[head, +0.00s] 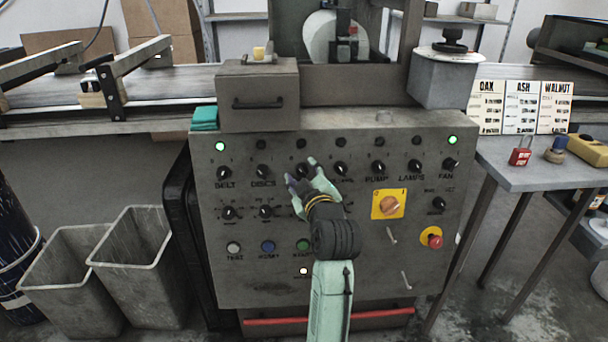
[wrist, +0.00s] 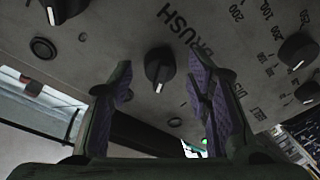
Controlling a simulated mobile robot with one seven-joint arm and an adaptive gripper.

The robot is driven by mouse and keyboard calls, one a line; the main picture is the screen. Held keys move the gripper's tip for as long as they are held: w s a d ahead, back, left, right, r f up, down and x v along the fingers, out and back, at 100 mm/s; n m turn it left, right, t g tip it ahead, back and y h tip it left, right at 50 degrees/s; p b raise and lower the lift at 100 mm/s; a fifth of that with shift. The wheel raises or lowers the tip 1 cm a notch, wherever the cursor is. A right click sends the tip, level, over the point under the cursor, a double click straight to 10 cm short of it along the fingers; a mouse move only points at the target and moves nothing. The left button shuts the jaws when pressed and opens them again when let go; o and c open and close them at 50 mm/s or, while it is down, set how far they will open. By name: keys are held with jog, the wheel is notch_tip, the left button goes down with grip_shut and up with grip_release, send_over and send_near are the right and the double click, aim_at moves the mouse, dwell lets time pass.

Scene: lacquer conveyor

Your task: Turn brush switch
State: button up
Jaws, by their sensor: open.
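The brush switch (wrist: 157,66) is a black round knob with a white pointer mark, beside the printed word BRUSH in the wrist view. Its white mark points toward the bottom of that picture. My gripper (wrist: 160,78) is open, with one purple-padded finger on each side of the knob. Visible gaps separate both fingers from it. In the head view my gripper (head: 301,178) is at the upper middle of the grey control panel (head: 370,265) and hides most of the switch and its label. The small lamp above the switch looks dark.
Neighbouring knobs include the DISCS knob (head: 262,171) on the left and another knob (head: 340,169) close on the right. A yellow-plated rotary switch (head: 388,204) and red emergency button (head: 432,238) are lower right. Green lamps (head: 219,146) glow above BELT and FAN.

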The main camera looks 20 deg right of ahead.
jog(key=shift+s, duration=0.1)
jog(key=s+a+r, duration=0.1)
jog(key=s, duration=1)
jog(key=shift+s+a, duration=0.2)
jog(key=shift+s, duration=0.15)
